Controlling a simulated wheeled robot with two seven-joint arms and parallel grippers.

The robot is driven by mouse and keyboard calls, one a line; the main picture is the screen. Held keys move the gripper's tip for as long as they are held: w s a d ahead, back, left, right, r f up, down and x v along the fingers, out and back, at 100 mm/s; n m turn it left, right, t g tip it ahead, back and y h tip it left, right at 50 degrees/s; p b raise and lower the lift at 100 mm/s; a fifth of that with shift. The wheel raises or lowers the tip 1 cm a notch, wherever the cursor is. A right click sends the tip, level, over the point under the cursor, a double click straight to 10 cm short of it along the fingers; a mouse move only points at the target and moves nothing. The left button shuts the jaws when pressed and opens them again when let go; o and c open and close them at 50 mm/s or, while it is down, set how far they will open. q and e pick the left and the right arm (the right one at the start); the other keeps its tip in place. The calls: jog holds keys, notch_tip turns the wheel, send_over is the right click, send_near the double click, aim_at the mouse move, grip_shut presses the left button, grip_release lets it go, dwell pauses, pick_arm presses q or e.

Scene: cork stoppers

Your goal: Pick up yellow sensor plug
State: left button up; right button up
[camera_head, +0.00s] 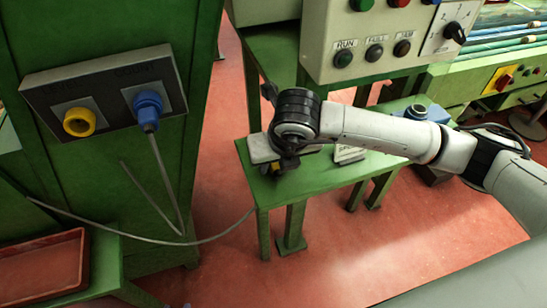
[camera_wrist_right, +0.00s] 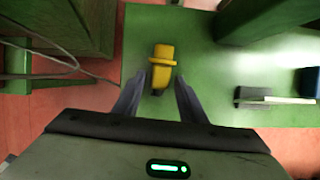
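The yellow sensor plug (camera_wrist_right: 163,58) lies on the green bench (camera_wrist_right: 200,85) in the right wrist view. My right gripper (camera_wrist_right: 160,98) is open, its two grey fingers on either side of the plug's lower end; I cannot tell whether they touch it. In the head view my right gripper (camera_head: 275,160) is low over the small green bench (camera_head: 325,180), and my wrist hides most or all of the plug. My left gripper is not in view.
A wall panel (camera_head: 100,70) at left has a yellow-ringed socket (camera_head: 78,121) and a blue plug (camera_head: 147,103) with a grey cable. A control box (camera_head: 375,30) stands behind the bench. A red tray (camera_head: 42,265) is at lower left. Red floor lies between.

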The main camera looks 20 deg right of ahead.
aim_at(277, 165)
grip_shut()
jog(key=shift+r, duration=0.15)
jog(key=shift+r+p, duration=0.3)
jog(key=shift+r, duration=0.25)
notch_tip(277, 165, up, 2)
jog(key=shift+r+p, duration=0.1)
jog(key=shift+p, duration=0.35)
jog(key=s+p, duration=0.2)
jog(key=s, duration=1.6)
jog(key=shift+a, duration=0.3)
